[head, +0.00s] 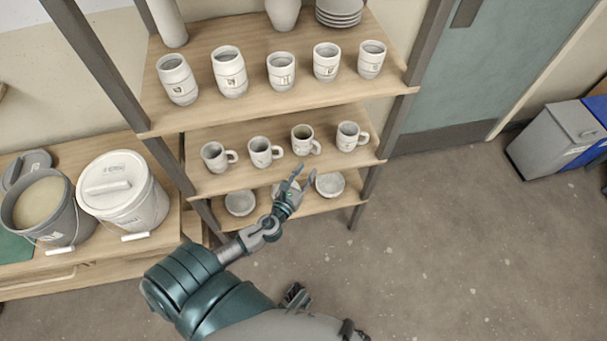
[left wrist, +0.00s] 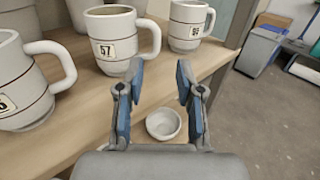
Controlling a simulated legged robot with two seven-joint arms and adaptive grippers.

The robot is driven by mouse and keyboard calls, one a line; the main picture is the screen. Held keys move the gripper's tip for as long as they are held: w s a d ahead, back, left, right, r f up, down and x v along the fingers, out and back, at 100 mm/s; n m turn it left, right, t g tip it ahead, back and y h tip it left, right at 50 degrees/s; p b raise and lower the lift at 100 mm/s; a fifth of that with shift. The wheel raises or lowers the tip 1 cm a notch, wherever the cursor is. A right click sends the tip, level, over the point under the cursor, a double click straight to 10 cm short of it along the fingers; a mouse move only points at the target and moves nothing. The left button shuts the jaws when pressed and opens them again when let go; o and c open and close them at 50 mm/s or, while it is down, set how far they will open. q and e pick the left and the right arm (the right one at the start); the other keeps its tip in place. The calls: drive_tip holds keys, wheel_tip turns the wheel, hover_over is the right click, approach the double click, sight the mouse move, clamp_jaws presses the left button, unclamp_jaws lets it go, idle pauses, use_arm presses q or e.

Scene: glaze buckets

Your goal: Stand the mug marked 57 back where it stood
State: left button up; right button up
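The mug marked 57 (left wrist: 108,42) is pale, with a dark line around it and its handle to the right. It stands upright on the middle shelf and seems to be the third mug from the left in the head view (head: 302,138), darker inside than its neighbours. My left gripper (head: 304,176) is in front of the shelf, below and in front of this mug. In the left wrist view its two blue-padded fingers (left wrist: 159,78) are apart with nothing between them. The mug is clear of the fingers.
Mugs flank it on the left (head: 261,153) and right (head: 349,136). Handleless cups (head: 281,72) line the shelf above. Bowls (head: 240,203) sit on the shelf below, one partly behind my gripper. Buckets (head: 135,200) stand on the left bench.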

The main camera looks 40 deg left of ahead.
use_arm(q)
drive_tip(key=s+f+n+g+y, duration=0.3)
drive_tip(key=s+f+n+g, duration=0.55)
drive_tip(key=n, duration=0.95)
drive_tip(key=s+d+f+n+g+h, duration=0.3)
drive_tip(key=s+d+f+n, duration=0.2)
drive_tip(key=s+n, duration=0.2)
drive_tip(key=s+d+f+n+g+h, duration=0.2)
drive_tip(key=s+d+f+n+g, duration=0.2)
drive_tip(key=s+n, duration=0.3)
drive_tip(key=shift+s+d+f+h, duration=0.4)
drive_tip(key=shift+s+d, duration=0.35)
drive_tip(key=shift+s, duration=0.3)
use_arm(e)
drive_tip(key=shift+w+d+r, duration=0.1)
drive_tip(key=shift+d+r, duration=0.05)
drive_tip(key=shift+r, duration=0.15)
drive_tip(key=shift+r, duration=0.1)
